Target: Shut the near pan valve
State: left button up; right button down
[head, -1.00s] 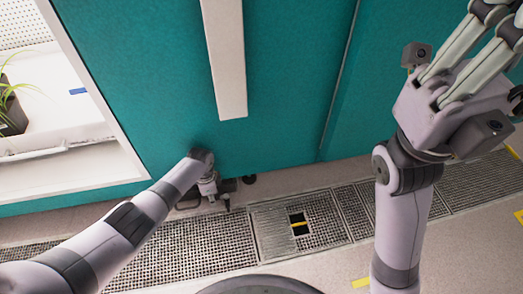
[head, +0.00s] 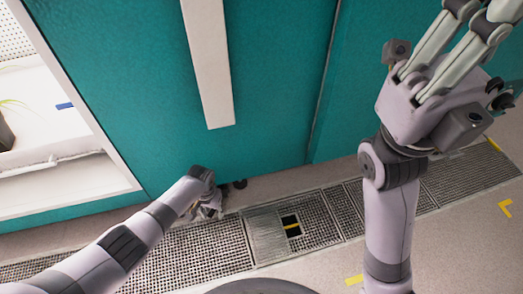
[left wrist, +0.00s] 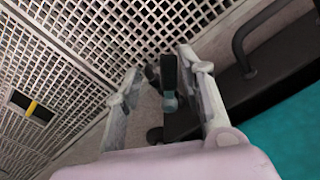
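My left gripper (head: 208,212) is low at the foot of the teal chamber wall, partly hidden behind its own wrist in the head view. In the left wrist view its two fingers (left wrist: 165,95) are apart. A dark upright lever (left wrist: 170,78) with a grey-teal lower part stands between them, apparently the valve handle. I see a gap on its right side; contact on the left side is unclear. The valve body is mostly hidden by the gripper. My right gripper (head: 455,50) is raised at the upper right, its fingers apart and empty, fingertips cut off by the frame.
A floor grating (head: 190,257) runs along the wall, with a square opening (head: 291,226) crossed by a yellow bar. A black pipe (left wrist: 243,48) rises from a dark base beside the left gripper. A long white handle (head: 208,65) is on the teal door. A lit shelf is at left.

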pick_arm(q)
jog(key=shift+d+f+n+b, duration=0.15)
jog(key=shift+d+n+b, duration=0.3)
jog(key=shift+n, duration=0.45)
jog(key=n+b, duration=0.1)
jog(key=b, duration=0.2)
jog(key=d+n+b, duration=0.1)
jog(key=n+b, duration=0.1)
jog(key=b, duration=0.1)
jog(key=shift+d+f+n, duration=0.15)
jog(key=shift+n, duration=0.15)
notch_tip(320, 180, up, 19)
jog(key=p, duration=1.2)
jog(key=w+d+r+m+t+h, duration=0.1)
jog(key=w+d+r+t+h, duration=0.1)
jog(key=d, duration=0.5)
jog(key=w+d+r+m+t+h, duration=0.1)
jog(key=w+d+r+t+h, duration=0.2)
jog(key=d+r+t, duration=0.3)
jog(key=shift+d+r+m+h, duration=0.4)
jog(key=shift+d+r+h, duration=0.5)
jog(key=shift+d, duration=0.1)
jog(key=shift+s+f, duration=0.1)
